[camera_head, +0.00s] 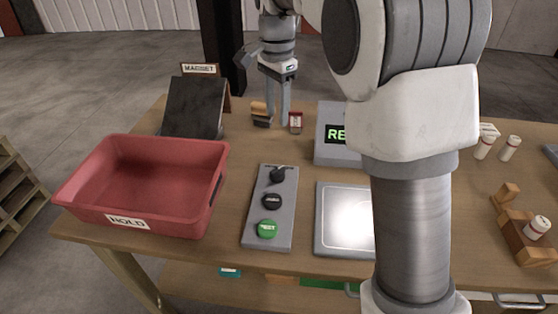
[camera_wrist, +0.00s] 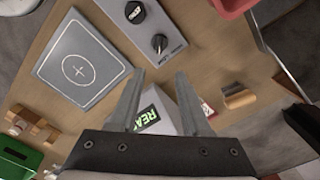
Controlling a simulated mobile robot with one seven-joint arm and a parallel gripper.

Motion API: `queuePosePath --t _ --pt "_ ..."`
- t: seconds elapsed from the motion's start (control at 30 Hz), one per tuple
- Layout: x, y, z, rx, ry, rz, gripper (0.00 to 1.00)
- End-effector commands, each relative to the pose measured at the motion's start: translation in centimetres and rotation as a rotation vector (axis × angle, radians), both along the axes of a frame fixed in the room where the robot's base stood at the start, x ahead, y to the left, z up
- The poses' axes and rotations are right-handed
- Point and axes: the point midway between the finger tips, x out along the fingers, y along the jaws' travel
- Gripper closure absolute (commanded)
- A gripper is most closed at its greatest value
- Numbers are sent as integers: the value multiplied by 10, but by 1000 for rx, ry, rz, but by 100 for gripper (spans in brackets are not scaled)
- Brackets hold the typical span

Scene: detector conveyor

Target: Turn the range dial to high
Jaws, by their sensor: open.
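The range dial (camera_head: 278,174) is a small dark knob at the far end of a grey control panel (camera_head: 286,220). In the wrist view the dial (camera_wrist: 160,42) shows a light pointer mark, with lettering beside it too small to read. Behind the knob in the wrist view is the black button (camera_wrist: 135,12). My gripper (camera_head: 278,118) points down, open and empty, behind the panel and apart from the dial. In the wrist view its two fingers (camera_wrist: 158,75) are spread, with the dial beyond their tips.
A black ZERO button (camera_head: 271,201) and a green TEST button (camera_head: 268,229) share the panel. A red HOLD bin (camera_head: 75,195) stands left.

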Motion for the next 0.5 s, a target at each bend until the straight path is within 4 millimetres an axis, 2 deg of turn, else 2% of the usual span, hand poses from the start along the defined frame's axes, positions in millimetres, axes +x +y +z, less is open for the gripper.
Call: queuePosePath --t 0.17,0.5 --pt "-1 0 -30 -1 4 1 52" --pt "-1 -1 -105 -1 4 2 52"
